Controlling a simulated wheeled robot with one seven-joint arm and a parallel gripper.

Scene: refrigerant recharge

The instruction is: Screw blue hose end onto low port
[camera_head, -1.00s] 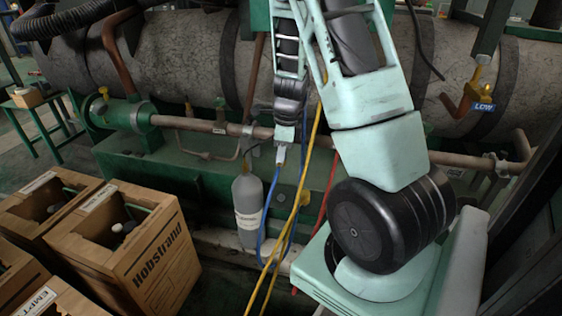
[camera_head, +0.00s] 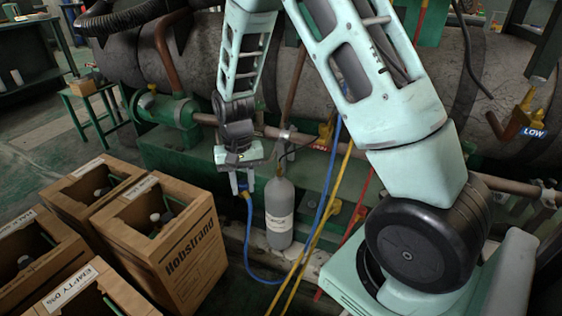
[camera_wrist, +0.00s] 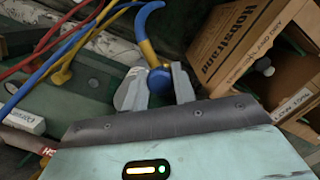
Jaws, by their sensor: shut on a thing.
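My gripper (camera_head: 241,186) is shut on the blue hose end (camera_wrist: 160,78), left of a grey cylinder in the head view. In the wrist view the blue end sits between the two grey fingers, with a yellow fitting (camera_wrist: 149,53) leading to the blue hose (camera_wrist: 148,14). In the head view the blue hose (camera_head: 250,245) droops from the gripper and loops up to the right. The low port (camera_head: 524,112), a yellow valve with a blue LOW tag (camera_head: 533,132), is at the far right, well away from my gripper.
Hobstrand cartons (camera_head: 185,240) stand at lower left, near my gripper. The grey cylinder (camera_head: 279,212) stands behind the loop of blue hose. Yellow hoses (camera_head: 325,215) and a red hose (camera_head: 357,212) hang nearby. A red-tagged yellow valve (camera_head: 325,135) is on the machine.

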